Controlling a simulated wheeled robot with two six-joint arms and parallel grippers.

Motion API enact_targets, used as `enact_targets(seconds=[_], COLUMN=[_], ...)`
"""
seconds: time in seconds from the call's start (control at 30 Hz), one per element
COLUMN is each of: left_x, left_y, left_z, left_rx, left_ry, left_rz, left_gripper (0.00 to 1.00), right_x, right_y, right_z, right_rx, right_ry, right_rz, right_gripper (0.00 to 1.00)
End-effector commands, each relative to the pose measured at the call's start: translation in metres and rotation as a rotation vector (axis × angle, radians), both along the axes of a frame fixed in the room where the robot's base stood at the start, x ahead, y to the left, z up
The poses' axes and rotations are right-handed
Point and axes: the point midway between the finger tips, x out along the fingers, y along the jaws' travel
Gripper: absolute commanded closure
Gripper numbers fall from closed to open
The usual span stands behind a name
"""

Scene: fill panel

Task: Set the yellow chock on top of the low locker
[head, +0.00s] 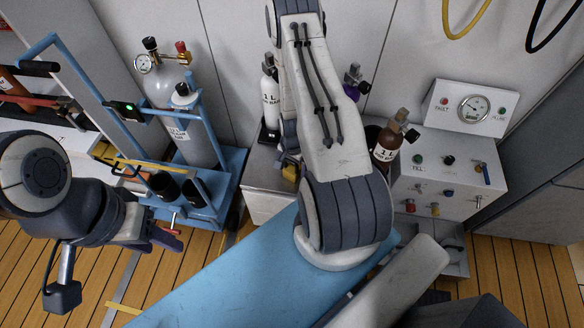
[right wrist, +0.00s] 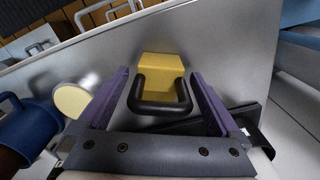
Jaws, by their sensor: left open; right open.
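The yellow chock (right wrist: 161,67) with its black handle shows in the right wrist view, over a grey metal top. My right gripper (right wrist: 159,84) is open, its purple fingers on either side of the chock's handle. I cannot tell whether they touch it. The low locker (head: 262,205) is the grey box below the chock, mostly covered by my arm. My left gripper (head: 165,237) is open and empty, left of the locker.
A blue cart (head: 232,165) with a large grey cylinder (head: 185,110) stands left of the locker. A white 1 L bottle (head: 270,98) stands at the back. A brown bottle (head: 388,143) is beside a panel with a gauge (head: 474,108).

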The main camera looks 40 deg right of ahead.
Motion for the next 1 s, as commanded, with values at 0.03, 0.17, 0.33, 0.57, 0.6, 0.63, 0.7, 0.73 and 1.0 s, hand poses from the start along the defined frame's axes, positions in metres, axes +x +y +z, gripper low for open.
enact_targets(seconds=[0.03,0.17,0.33,0.57,0.6,0.63,0.7,0.73,1.0], left_x=[0.000,0.000,0.000,0.000,0.000,0.000,0.000,0.000,0.000], left_y=[0.000,0.000,0.000,0.000,0.000,0.000,0.000,0.000,0.000], left_z=[0.002,0.007,0.021,0.051,0.054,0.056,0.059,0.060,0.060], left_rx=[0.000,0.000,0.000,0.000,0.000,0.000,0.000,0.000,0.000], left_ry=[0.000,0.000,0.000,0.000,0.000,0.000,0.000,0.000,0.000], left_rz=[0.000,0.000,0.000,0.000,0.000,0.000,0.000,0.000,0.000], left_gripper=[0.50,0.50,0.50,0.50,0.50,0.50,0.50,0.50,0.50], right_x=[0.001,0.002,0.001,0.000,0.000,0.000,0.000,0.000,0.003], right_y=[-0.001,-0.001,-0.001,0.000,0.000,0.000,0.000,0.000,0.002], right_z=[0.007,0.031,0.075,0.110,0.113,0.115,0.117,0.118,0.123], right_rx=[-0.001,-0.002,-0.002,0.000,0.000,0.000,0.000,0.000,-0.003], right_ry=[-0.003,-0.004,-0.004,0.000,0.000,0.000,0.000,0.000,-0.002], right_rz=[0.000,0.001,0.002,0.001,0.000,0.000,0.000,0.000,0.016], right_gripper=[0.01,0.01,0.01,0.01,0.01,0.01,0.01,0.01,0.01])
